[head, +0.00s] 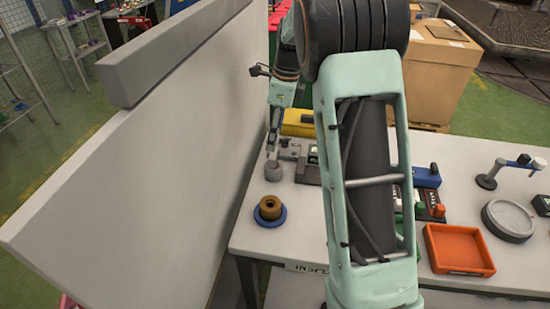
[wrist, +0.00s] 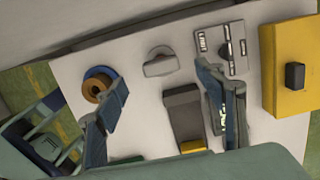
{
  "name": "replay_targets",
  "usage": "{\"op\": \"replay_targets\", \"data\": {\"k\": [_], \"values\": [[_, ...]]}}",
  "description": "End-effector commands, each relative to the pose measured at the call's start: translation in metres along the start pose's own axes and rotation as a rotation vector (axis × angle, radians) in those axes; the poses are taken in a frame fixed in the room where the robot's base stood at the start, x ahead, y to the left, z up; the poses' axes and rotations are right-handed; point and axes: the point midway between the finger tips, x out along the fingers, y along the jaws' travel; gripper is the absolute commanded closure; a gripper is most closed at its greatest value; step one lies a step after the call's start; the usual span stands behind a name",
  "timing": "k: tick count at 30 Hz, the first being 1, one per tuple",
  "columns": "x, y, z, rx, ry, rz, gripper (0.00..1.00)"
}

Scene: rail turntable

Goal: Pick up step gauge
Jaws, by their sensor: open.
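I cannot tell for sure which piece is the step gauge. A long dark grey block with a yellow end (wrist: 183,108) lies between the fingers of my gripper (wrist: 162,78) in the wrist view, below the fingertips. A light grey plate with a label and dark slots (wrist: 222,46) lies just beyond the right fingertip. My gripper is open and empty, pointing down over the left part of the table; it also shows in the head view (head: 272,148). The right finger partly hides another dark piece. My arm hides the middle of the table in the head view.
A grey rounded piece (head: 274,172) and a brown ring on a blue base (head: 270,209) stand near the left wall panel (head: 150,190). A yellow case (head: 299,123) lies behind. An orange tray (head: 458,248) and round grey dish (head: 509,219) are at right.

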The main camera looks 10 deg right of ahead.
Motion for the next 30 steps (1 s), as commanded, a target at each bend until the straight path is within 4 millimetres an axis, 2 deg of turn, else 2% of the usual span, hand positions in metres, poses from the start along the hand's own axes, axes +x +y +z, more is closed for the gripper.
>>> {"op": "replay_targets", "data": {"k": [3, 11, 19, 23, 29, 30], "values": [[0.02, 0.001, -0.001, -0.002, 0.001, 0.003, 0.36], [0.041, 0.001, -0.003, -0.003, 0.001, 0.0, 0.36], [0.08, 0.002, -0.01, -0.003, 0.001, 0.002, 0.36], [0.087, 0.001, -0.01, -0.004, 0.0, -0.002, 0.36], [0.087, 0.001, -0.01, -0.004, 0.0, -0.002, 0.36], [0.087, 0.001, -0.01, -0.004, 0.0, -0.002, 0.41]]}}
